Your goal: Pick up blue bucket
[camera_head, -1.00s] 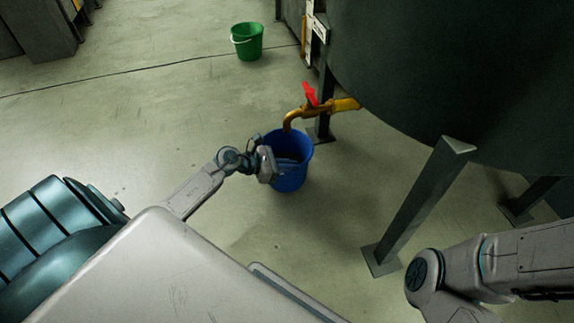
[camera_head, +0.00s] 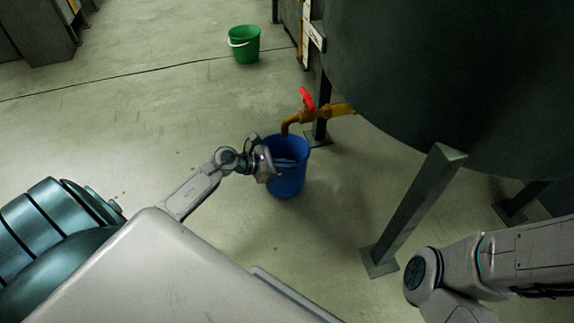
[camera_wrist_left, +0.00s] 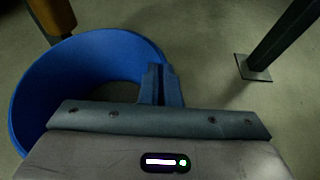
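The blue bucket (camera_head: 291,182) stands upright under the tap at the tank's side. In the left wrist view the bucket (camera_wrist_left: 45,85) fills the left side, its open mouth facing up. My left gripper (camera_head: 282,161) is at the bucket's rim, reaching in from the left. In the wrist view the fingers of the gripper (camera_wrist_left: 160,82) are close together, with the rim running in between them. The lower part of the bucket is hidden in the wrist view. My right arm shows at lower right; its gripper is out of view.
A brown tap (camera_head: 297,119) with a red handle (camera_head: 308,99) hangs just above the bucket. The large dark tank (camera_head: 440,80) and its slanted leg (camera_head: 418,205) stand to the right. A green bucket (camera_head: 245,45) stands farther back. Floor to the left is clear.

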